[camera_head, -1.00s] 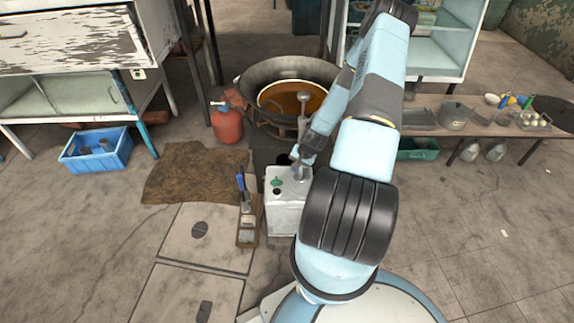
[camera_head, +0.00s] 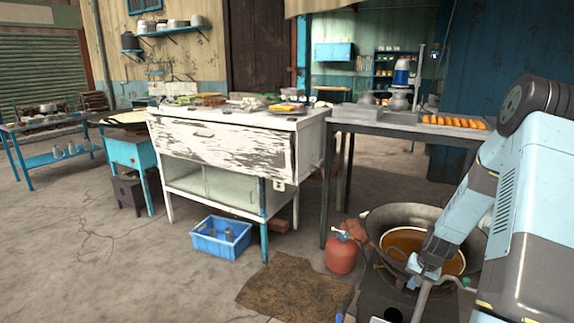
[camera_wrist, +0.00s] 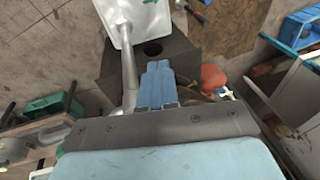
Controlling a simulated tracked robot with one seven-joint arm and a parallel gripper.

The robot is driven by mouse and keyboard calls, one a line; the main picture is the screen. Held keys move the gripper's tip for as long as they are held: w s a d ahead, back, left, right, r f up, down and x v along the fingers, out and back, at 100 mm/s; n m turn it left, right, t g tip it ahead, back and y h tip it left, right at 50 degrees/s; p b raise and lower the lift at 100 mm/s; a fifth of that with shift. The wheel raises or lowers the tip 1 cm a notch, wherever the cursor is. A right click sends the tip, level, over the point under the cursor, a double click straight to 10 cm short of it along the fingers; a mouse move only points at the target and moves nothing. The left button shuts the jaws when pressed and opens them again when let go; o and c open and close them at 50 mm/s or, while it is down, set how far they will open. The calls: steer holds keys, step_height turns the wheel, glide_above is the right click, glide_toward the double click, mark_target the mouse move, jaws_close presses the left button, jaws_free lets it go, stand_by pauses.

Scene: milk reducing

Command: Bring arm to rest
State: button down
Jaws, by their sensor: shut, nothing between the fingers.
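My arm (camera_head: 530,205) stands at the right edge of the head view and reaches down in front of the wok. My gripper (camera_wrist: 158,68) shows in the wrist view as two pale blue fingers pressed together, with nothing between them. It is above a dark stove block (camera_wrist: 185,48). A grey metal pipe-like piece (camera_wrist: 128,75) runs close to the left of the fingers; I cannot tell whether it touches them. In the head view my gripper's fingertips are hard to make out against the wok and stove.
A wide wok (camera_head: 392,219) holds brown liquid (camera_head: 403,243). A red gas cylinder (camera_head: 341,255) stands left of it. A blue crate (camera_head: 205,243), a brown mat (camera_head: 290,290) and a worn white cabinet (camera_head: 225,148) are farther left. Open floor lies left.

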steer(key=s+a+r+n+h, duration=0.1)
steer(key=s+a+r, duration=0.15)
steer(key=r, duration=0.75)
steer(key=s+a+r+n+t, duration=0.15)
steer(key=a+r, duration=0.25)
steer(key=r, duration=0.6)
steer(key=s+a+r+n+g+h, duration=0.1)
steer(key=s+a+r, duration=0.25)
steer(key=r, duration=0.55)
steer(key=s+a+r+n+t, duration=0.1)
steer(key=s+a+r, duration=0.3)
steer(key=s+r, duration=0.3)
steer(key=s+a+r+n+t, duration=0.1)
steer(key=s+a+r, duration=0.4)
steer(key=s, duration=0.9)
step_height(320, 180, up, 2)
steer(key=shift+s+r+y, duration=0.25)
steer(key=shift+y, duration=0.15)
